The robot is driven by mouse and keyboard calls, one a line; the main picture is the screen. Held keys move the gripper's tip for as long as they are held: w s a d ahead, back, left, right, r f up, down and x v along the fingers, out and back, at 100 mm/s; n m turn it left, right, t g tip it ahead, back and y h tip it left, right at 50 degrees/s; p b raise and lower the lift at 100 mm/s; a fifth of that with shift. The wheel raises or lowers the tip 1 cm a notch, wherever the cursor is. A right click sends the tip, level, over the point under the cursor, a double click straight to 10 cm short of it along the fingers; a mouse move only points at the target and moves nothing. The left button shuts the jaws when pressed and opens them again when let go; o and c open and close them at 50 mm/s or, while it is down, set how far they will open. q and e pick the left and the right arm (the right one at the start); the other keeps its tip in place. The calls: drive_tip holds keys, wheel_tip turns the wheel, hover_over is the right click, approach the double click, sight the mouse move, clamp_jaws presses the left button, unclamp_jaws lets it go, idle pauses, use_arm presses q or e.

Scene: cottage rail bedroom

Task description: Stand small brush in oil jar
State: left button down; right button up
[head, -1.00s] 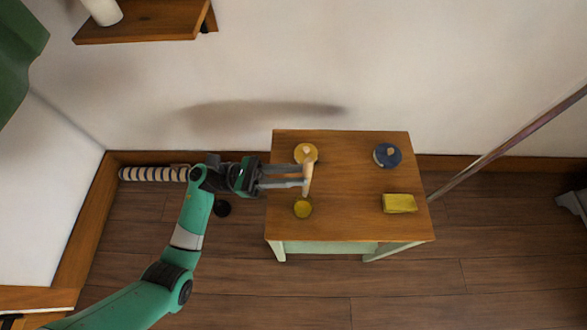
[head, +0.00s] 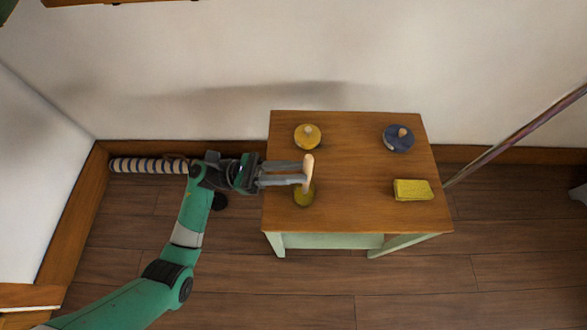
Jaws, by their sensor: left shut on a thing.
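My left gripper (head: 303,178) is shut on the small brush (head: 309,163), which has a pale wooden handle. The brush stands up toward the camera, with its handle end nearest the wall side and its lower end at the oil jar (head: 304,198). The jar is a small round pot with a yellow-green inside, near the left side of the small table (head: 350,165). The brush and fingers overlap the jar's far rim in the head view. I cannot tell whether the brush tip is inside the jar. My right gripper is not in view.
A yellow round item with a pale knob (head: 307,136) sits behind the jar. A blue round item with a knob (head: 398,138) is at the back right, and a yellow block (head: 413,190) at the front right. The table's middle is clear.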

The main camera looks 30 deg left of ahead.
use_arm(q)
drive_tip(key=shift+f, duration=0.45)
drive_tip(key=c, duration=0.7)
unclamp_jaws()
drive_tip(key=b+v, duration=0.1)
drive_tip(key=v, duration=1)
drive_tip(key=shift+s+a, duration=0.15)
drive_tip(key=shift+a, duration=0.15)
